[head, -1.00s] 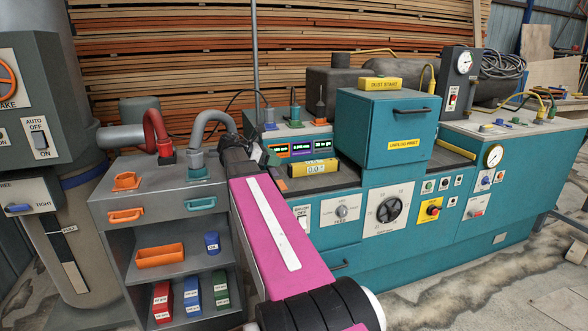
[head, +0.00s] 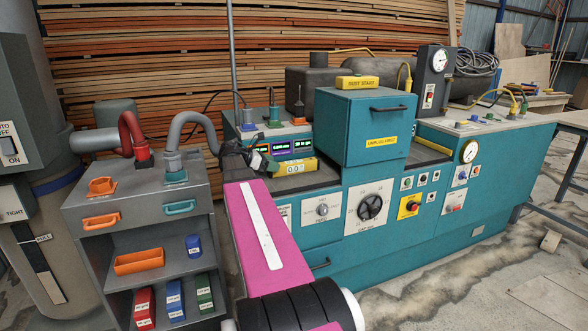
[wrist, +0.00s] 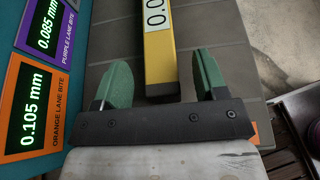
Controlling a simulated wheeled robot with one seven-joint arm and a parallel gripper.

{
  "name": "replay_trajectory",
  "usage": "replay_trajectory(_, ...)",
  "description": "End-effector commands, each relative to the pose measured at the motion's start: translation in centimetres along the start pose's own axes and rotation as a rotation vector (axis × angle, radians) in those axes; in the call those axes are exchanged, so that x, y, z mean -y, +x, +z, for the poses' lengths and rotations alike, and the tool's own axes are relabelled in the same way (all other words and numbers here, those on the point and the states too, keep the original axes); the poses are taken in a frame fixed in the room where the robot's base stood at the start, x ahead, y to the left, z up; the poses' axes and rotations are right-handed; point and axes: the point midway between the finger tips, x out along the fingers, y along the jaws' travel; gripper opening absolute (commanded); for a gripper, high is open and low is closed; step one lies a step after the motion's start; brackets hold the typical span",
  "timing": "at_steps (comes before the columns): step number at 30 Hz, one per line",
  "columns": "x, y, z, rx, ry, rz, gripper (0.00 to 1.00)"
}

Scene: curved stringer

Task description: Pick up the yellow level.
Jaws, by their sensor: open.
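The yellow level (head: 296,167), a bar with a white 0.0 readout, lies on the dark top of the teal machine, just in front of the small lit displays. In the wrist view the yellow level (wrist: 158,60) points away from me, its near end between my green fingers. My gripper (wrist: 162,75) is open, with a gap on both sides of the level. In the head view my gripper (head: 262,160) is at the level's left end, partly hidden by my wrist. The height of my fingers relative to the level is hard to tell.
Digital displays (wrist: 35,105) stand close on the left in the wrist view. A teal box (head: 362,130) rises right of the level. A grey hose (head: 190,125) and a grey cart (head: 145,205) stand left of my arm. Dark bare surface surrounds the level.

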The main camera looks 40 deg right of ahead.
Motion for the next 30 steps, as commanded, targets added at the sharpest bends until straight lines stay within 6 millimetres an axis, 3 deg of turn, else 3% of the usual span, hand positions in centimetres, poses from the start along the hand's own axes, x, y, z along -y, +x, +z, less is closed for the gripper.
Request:
replay_trajectory(4,0.0,1.9,0.0,-0.001,0.001,-0.002,0.66)
replay_trajectory(11,0.0,2.2,0.0,-0.001,0.001,0.0,0.66)
replay_trajectory(12,0.0,2.2,0.0,-0.001,0.001,0.0,0.63)
replay_trajectory(17,0.0,2.2,0.0,-0.001,0.001,-0.001,0.11)
replay_trajectory(18,0.0,2.2,0.0,-0.001,0.001,-0.001,0.06)
replay_trajectory(20,0.0,2.2,0.0,0.0,0.001,-0.001,0.01)
replay_trajectory(30,0.0,2.0,0.4,0.001,0.002,-0.001,0.02)
